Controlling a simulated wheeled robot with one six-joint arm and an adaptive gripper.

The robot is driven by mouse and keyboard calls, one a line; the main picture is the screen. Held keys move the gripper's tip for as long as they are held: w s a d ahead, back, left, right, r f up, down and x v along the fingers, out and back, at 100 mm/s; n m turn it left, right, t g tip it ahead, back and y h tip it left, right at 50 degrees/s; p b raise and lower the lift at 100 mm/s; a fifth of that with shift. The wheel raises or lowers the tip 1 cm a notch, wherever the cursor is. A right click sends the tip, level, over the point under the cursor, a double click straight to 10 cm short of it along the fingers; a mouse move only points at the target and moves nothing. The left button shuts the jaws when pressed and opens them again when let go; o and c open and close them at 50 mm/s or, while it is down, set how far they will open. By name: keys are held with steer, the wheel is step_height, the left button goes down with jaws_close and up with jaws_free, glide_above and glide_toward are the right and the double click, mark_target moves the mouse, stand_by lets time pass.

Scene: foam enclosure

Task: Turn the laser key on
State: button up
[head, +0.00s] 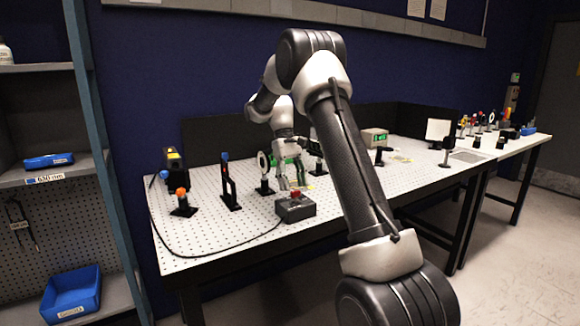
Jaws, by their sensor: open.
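A small dark box with a red part on top (295,208) sits at the front edge of the perforated white table. A black cable runs from it along the table to the left. A laser key cannot be made out at this size. My gripper (292,183) points down just behind and above the box, with its fingers apart and nothing visible between them. I cannot tell whether it touches anything. A black device with a yellow label (173,165), perhaps the laser, stands at the table's back left. My arm hides part of the table's middle.
Optics stand near my gripper: an orange-topped mount (183,203), a tall black mount (229,185) and a round white-rimmed mount (264,174). A green-display instrument (374,138) and a monitor (438,130) stand farther right. Shelves with blue bins (72,294) are at left.

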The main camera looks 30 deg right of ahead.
steer(key=v, duration=0.9)
steer(key=shift+w+r, duration=0.1)
steer(key=shift+w, duration=0.05)
